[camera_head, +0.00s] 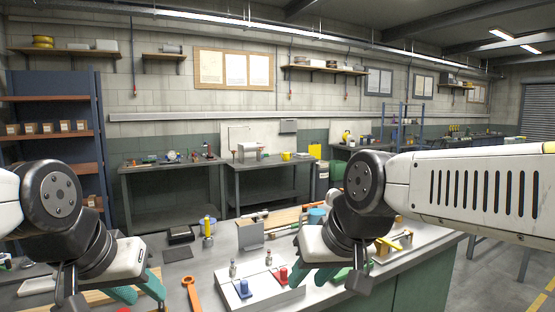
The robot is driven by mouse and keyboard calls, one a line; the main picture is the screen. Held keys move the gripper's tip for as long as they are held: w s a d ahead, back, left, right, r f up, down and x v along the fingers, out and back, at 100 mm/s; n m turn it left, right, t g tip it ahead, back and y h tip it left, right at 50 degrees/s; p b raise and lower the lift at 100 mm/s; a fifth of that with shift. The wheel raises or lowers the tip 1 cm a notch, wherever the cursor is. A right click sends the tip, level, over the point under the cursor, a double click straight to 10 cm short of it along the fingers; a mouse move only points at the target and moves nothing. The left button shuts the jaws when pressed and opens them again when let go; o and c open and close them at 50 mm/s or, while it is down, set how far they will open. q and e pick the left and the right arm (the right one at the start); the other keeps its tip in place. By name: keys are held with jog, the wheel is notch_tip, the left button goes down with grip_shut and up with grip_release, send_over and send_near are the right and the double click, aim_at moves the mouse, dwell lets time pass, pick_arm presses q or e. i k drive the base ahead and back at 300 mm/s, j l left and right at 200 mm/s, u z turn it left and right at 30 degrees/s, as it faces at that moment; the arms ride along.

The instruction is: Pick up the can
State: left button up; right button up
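No object in view is plainly marked as the can. A small upright cylinder with a yellow body and blue upper part (208,228) stands on the workbench, left of centre. A blue round container (317,216) stands further back, partly hidden by my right arm. My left gripper (140,291) is at the lower left over the bench, its teal fingers apart with nothing seen between them. My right gripper (311,272) is over the bench right of centre, near a white block with blue and red parts. Its teal fingers look apart, and I see nothing held.
The white block (262,290) with blue and red parts lies at the front. An orange wrench (191,294) lies left of it. A grey upright plate (250,237) and a dark tray (180,235) stand behind. Yellow tools (390,243) lie at the right. Bare bench shows around the wrench.

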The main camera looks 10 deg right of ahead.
aim_at(286, 157)
jog(key=l+z, duration=0.4)
jog(key=i+l+z, duration=0.1)
jog(key=l+z, duration=0.35)
jog(key=i+l+z, duration=1.25)
jog(key=i+z, duration=0.2)
jog(key=i, duration=0.15)
jog(key=i+l, duration=0.1)
jog(key=i, duration=1.85)
jog(key=i+j+u, duration=0.1)
jog(key=i+u, duration=0.65)
jog(key=i, duration=0.15)
jog(key=i+l+u, duration=0.15)
jog(key=i+u, duration=0.25)
jog(key=i+l+u, duration=0.4)
jog(key=i+j+u, duration=0.3)
jog(key=i+u, duration=0.15)
jog(key=i, duration=0.15)
jog(key=i+u, duration=0.45)
jog(key=i, duration=0.2)
jog(key=i+l+u, duration=0.1)
jog(key=i+u, duration=0.3)
jog(key=i, duration=0.25)
jog(key=i+u, duration=0.15)
jog(key=i, duration=0.55)
jog(key=i+l+u, duration=0.1)
jog(key=i, duration=0.65)
jog(key=i+l+u, duration=0.15)
jog(key=i, duration=0.55)
jog(key=i+u, duration=0.45)
jog(key=i, duration=1.7)
